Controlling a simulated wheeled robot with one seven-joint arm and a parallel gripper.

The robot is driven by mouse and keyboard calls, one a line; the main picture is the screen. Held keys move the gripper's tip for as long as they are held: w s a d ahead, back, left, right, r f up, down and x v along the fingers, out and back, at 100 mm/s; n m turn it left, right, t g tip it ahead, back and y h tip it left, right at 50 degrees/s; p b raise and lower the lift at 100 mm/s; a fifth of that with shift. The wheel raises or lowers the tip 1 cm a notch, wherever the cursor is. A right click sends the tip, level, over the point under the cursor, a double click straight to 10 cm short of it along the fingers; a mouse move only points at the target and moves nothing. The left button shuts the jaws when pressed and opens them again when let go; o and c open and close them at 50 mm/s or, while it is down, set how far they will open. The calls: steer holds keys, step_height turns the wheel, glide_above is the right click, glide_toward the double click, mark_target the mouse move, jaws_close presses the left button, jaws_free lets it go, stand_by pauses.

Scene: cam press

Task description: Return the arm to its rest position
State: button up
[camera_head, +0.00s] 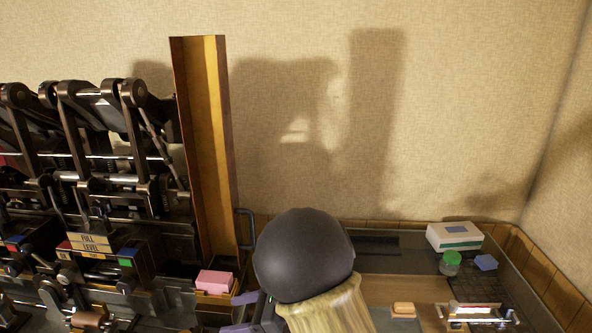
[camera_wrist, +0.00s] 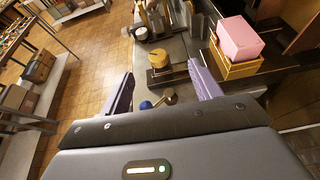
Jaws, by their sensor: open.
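My gripper (camera_wrist: 165,92) shows in the wrist view with its two purple fingers spread wide apart and nothing between them. Beyond and below the fingers are a small blue knob (camera_wrist: 146,105) and a brass-coloured knob (camera_wrist: 170,97); I cannot tell how far below they are. In the head view my arm, with a dark rounded joint and a pale link, fills the lower middle and hides most of the gripper. The press (camera_head: 100,160) stands at the left, with dark levers and linkages.
A pink block (camera_head: 215,281) sits in a yellow holder by the press. A tall wooden channel (camera_head: 205,150) rises behind it. On the right bench are a white box (camera_head: 454,236), a green-lidded jar (camera_head: 450,264) and a blue block (camera_head: 486,262). Open tiled floor (camera_wrist: 95,70) shows in the wrist view.

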steer(key=w+d+r+m+t+h, duration=0.1)
steer(key=w+d+m+t+h, duration=0.25)
steer(key=d+m, duration=0.5)
steer(key=w+d+m+t+h, duration=0.3)
steer(key=w+d+m+t, duration=0.15)
steer(key=m, duration=0.75)
steer(key=s+d+f+m+h, duration=0.1)
steer(key=s+d+m+h, duration=0.3)
steer(key=d+m, duration=0.75)
steer(key=s+d+f+m+g+h, duration=0.1)
steer(key=s+d+m+g+h, duration=0.2)
steer(key=s+m, duration=1.1)
steer(key=m+g, duration=0.3)
steer(key=m, duration=0.3)
steer(key=shift+s+f+m+g, duration=0.15)
steer(key=shift+f+m+g, duration=0.25)
